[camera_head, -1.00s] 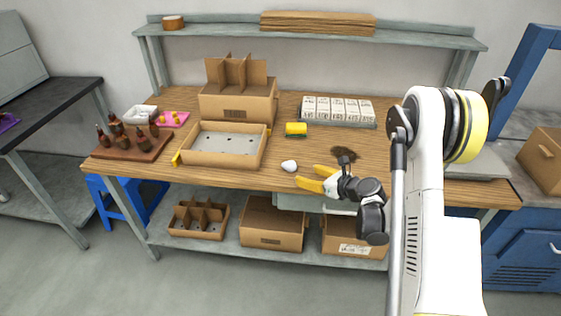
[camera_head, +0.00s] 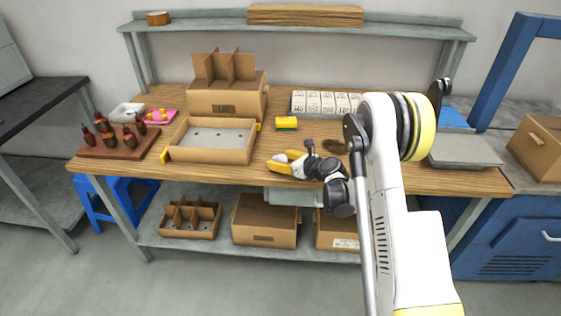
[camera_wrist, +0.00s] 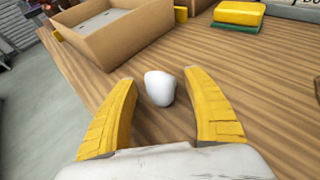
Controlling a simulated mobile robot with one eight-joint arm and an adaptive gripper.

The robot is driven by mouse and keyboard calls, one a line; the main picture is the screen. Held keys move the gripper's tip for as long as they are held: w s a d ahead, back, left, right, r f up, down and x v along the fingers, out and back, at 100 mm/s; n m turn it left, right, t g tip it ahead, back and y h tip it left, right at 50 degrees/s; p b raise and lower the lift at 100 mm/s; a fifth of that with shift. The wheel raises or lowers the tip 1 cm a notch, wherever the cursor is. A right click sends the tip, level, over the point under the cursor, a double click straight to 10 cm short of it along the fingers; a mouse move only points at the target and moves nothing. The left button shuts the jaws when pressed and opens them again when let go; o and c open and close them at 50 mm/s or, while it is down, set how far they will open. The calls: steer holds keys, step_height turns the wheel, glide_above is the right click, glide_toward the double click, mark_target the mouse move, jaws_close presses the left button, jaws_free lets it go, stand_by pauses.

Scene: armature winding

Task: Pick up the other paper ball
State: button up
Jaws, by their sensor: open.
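The white paper ball (camera_wrist: 160,88) lies on the wooden tabletop near its front edge. In the wrist view it sits between the tips of my gripper's two yellow fingers (camera_wrist: 161,78), with a gap on each side. My gripper is open and empty. In the head view my gripper (camera_head: 274,161) is low over the front of the table, and a white patch beside the fingers appears to be the ball (camera_head: 294,154), partly hidden.
An open cardboard tray (camera_head: 211,155) stands left of my gripper. A yellow and green sponge (camera_head: 287,124) lies behind it. A dark patch (camera_head: 334,146) is on the table to the right.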

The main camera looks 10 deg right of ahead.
steer(key=c, duration=0.7)
steer(key=shift+c, duration=0.2)
steer(key=shift+r, duration=0.15)
